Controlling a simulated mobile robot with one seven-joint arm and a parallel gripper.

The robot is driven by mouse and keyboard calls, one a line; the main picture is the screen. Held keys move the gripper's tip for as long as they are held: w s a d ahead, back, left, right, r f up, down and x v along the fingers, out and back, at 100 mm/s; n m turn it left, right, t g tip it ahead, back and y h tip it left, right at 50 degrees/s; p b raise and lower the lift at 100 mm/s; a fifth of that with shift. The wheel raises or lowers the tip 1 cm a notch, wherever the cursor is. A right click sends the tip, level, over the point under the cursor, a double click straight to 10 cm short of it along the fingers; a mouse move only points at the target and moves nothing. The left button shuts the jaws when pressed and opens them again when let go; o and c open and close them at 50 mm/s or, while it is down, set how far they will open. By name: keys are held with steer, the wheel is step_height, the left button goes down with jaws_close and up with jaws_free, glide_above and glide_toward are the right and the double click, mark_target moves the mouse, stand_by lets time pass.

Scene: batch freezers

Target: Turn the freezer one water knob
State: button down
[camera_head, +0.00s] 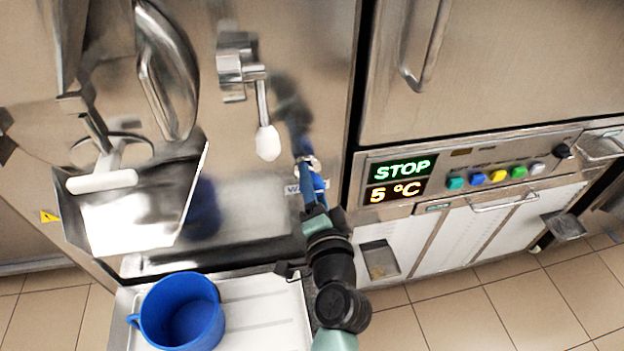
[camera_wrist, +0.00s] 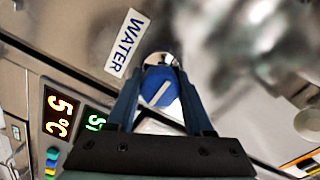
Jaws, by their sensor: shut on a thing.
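The water knob (camera_wrist: 160,87) is round and blue with a white line across its face. It sits on the steel freezer front beside a label reading WATER (camera_wrist: 127,43). In the wrist view my gripper (camera_wrist: 161,90) has one finger on each side of the knob, shut on it. In the head view my gripper (camera_head: 313,185) reaches up to the freezer front, and its fingers hide most of the knob. The WATER label is partly covered there.
A display reading STOP and 5 °C (camera_head: 400,180) with coloured buttons is to the right. A lever with a white handle (camera_head: 268,142) hangs above left of my gripper. A blue mug (camera_head: 181,312) stands on a white tray (camera_head: 268,315) below. A steel chute (camera_head: 140,205) is at left.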

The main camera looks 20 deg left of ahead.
steer(key=shift+f, duration=0.1)
stand_by(0.3)
steer(key=shift+c, duration=1.4)
jaws_free()
steer(key=shift+s, duration=0.1)
steer(key=b+v, duration=0.1)
steer(key=v, duration=1.2)
